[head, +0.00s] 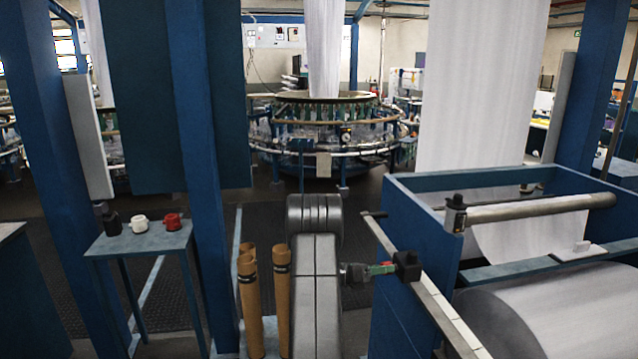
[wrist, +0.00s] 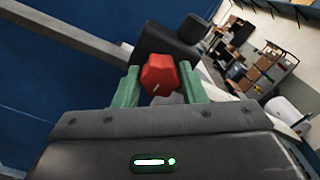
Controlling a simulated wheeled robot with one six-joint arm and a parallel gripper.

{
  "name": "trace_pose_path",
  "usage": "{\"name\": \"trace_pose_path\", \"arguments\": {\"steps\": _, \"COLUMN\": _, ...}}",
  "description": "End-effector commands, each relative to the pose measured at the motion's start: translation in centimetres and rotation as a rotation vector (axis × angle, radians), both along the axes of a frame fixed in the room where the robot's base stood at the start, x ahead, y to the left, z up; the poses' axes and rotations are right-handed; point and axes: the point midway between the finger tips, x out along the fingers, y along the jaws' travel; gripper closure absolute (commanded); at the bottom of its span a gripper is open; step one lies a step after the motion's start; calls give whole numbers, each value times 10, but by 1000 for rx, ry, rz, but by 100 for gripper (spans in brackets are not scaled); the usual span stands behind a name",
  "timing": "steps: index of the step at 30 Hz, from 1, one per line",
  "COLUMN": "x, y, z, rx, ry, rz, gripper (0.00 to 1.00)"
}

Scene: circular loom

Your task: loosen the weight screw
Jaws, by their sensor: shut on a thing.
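The weight screw is a red faceted knob (wrist: 158,74) in the wrist view, with a small pale mark on it. It stands between the two green fingers of my gripper (wrist: 160,84), which are shut on it. Behind the knob is a dark block, the weight (wrist: 165,45). In the head view my gripper (head: 384,268) reaches from the left to the black weight (head: 407,266) beside the blue frame; only a little red shows there. The fingers hide the sides of the knob.
A grey bar (wrist: 65,35) runs to the weight. The blue winder frame (head: 405,235) with a white fabric roll (head: 560,310) stands at right. A small table (head: 140,240) bears black, white and red items. Brown tubes (head: 282,300) stand left of my arm; the circular loom (head: 325,130) is behind.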

Motion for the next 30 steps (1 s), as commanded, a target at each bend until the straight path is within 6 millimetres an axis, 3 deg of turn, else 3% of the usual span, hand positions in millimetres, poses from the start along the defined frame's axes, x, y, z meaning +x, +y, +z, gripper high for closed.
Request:
{"name": "trace_pose_path", "arguments": {"steps": 3, "x": 0, "y": 0, "z": 6, "rx": -23, "ry": 112, "rz": 1, "gripper": 90}}
{"name": "trace_pose_path", "arguments": {"steps": 4, "x": 0, "y": 0, "z": 1, "rx": -21, "ry": 103, "rz": 1, "gripper": 57}}
{"name": "trace_pose_path", "arguments": {"steps": 6, "x": 0, "y": 0, "z": 0, "rx": -20, "ry": 99, "rz": 1, "gripper": 45}}
{"name": "trace_pose_path", "arguments": {"steps": 16, "x": 0, "y": 5, "z": 0, "rx": -20, "ry": 96, "rz": 2, "gripper": 45}}
{"name": "trace_pose_path", "arguments": {"steps": 30, "x": -12, "y": 66, "z": 0, "rx": -20, "ry": 95, "rz": 2, "gripper": 45}}
